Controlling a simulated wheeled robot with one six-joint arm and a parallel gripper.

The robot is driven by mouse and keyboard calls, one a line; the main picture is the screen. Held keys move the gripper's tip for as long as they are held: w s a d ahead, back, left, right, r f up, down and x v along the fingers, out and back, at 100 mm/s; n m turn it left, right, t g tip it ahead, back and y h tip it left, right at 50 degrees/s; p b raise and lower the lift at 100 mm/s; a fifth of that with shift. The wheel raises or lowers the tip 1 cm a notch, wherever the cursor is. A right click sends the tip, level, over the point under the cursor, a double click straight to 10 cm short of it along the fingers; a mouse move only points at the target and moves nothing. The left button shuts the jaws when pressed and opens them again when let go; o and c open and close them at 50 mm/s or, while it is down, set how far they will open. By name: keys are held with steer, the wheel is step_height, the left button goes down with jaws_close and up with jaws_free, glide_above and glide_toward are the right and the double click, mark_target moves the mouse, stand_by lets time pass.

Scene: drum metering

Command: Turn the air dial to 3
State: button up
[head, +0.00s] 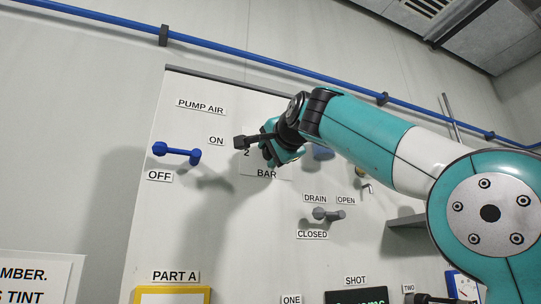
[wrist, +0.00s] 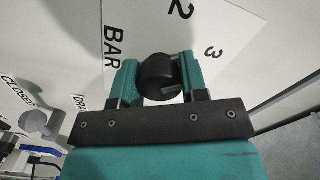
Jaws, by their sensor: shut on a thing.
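The air dial is a round black knob (wrist: 160,76) on a white scale plate marked BAR, with 2 and 3 showing in the wrist view. My gripper (wrist: 158,80) is shut on the knob, one teal finger on each side. A light mark shows on the knob's edge, but I cannot tell exactly which number it points at. In the head view my gripper (head: 279,152) is at the panel over the BAR plate (head: 266,173), and it hides the knob and most of the scale.
A blue pump air lever (head: 178,153) is left of my gripper, between OFF and ON labels. A grey drain lever (head: 328,214) is below, and shows at the left of the wrist view (wrist: 38,124). A blue pipe (head: 270,62) runs above the panel.

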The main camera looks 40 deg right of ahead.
steer(key=shift+f+m, duration=0.1)
steer(key=shift+m, duration=0.7)
steer(key=o, duration=0.9)
